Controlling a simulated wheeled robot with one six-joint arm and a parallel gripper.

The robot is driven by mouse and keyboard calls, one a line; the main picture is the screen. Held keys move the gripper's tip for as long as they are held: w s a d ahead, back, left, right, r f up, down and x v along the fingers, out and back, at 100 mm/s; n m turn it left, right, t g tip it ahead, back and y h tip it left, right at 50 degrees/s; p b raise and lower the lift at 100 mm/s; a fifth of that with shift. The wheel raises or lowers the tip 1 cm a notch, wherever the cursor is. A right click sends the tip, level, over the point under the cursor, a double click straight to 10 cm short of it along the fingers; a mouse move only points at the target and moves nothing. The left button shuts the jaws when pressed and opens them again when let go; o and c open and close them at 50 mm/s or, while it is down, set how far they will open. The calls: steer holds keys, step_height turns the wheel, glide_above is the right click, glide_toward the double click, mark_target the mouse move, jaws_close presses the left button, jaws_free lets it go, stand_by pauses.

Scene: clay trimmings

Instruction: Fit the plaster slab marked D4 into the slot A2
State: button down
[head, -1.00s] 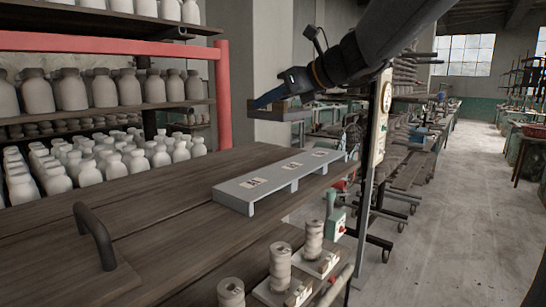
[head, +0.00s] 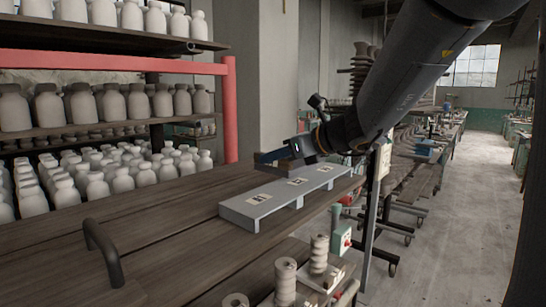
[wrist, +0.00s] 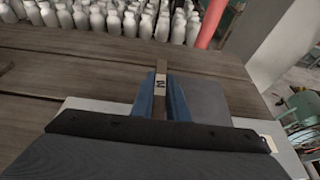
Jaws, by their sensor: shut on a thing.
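My gripper (head: 266,158) is low over the back edge of the grey slotted stand (head: 240,217) in the head view. In the wrist view its blue fingers (wrist: 161,98) are shut on a thin brown-grey plaster slab (wrist: 161,63), seen edge-on with a small pale label. I cannot read the label for sure. The stand lies on the wooden bench and carries a row of pale labels, too small to read surely. My gripper hides part of the stand's far side. I cannot tell whether the slab touches it.
The bench top (head: 160,235) is clear left of the stand, apart from a dark curved handle (head: 103,250). Shelves of pale bottles (head: 100,105) stand behind, with a red post (head: 230,110). Stacked clay pieces (head: 286,280) stand on boards in front.

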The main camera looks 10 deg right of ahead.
steer(key=shift+f+b, duration=0.4)
steer(key=shift+f, duration=0.05)
steer(key=shift+f, duration=0.1)
steer(key=c, duration=1.7)
jaws_free()
steer(key=shift+r, duration=0.4)
steer(key=v, duration=0.6)
steer(key=b+v, duration=0.1)
steer(key=v, duration=0.5)
steer(key=shift+r, duration=0.25)
